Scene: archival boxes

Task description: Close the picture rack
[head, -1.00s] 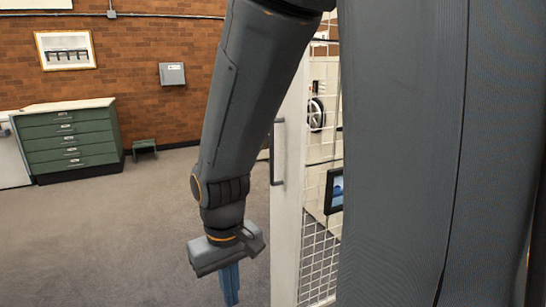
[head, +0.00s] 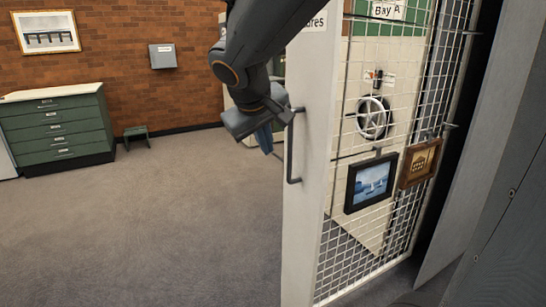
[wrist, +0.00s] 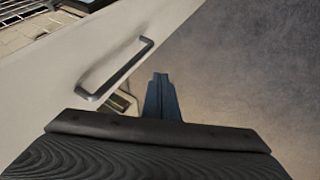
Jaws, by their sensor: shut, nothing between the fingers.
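The picture rack is a tall pull-out mesh screen with a pale end panel (head: 308,215), standing out from the bay at right. A dark bar handle (head: 291,168) is fixed upright on that panel; the wrist view also shows the handle (wrist: 122,75). My gripper (head: 265,146) is shut and empty, just left of the handle's upper part in the head view. In the wrist view its blue-grey fingers (wrist: 162,98) point past the handle, to its right. I cannot tell whether they touch it. Part of the panel's top is hidden by my arm.
A seascape in a black frame (head: 371,182) and a brown-framed picture (head: 420,163) hang on the mesh. A green drawer cabinet (head: 58,128) and a small green step stool (head: 136,137) stand at the brick wall. Carpet at left is clear.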

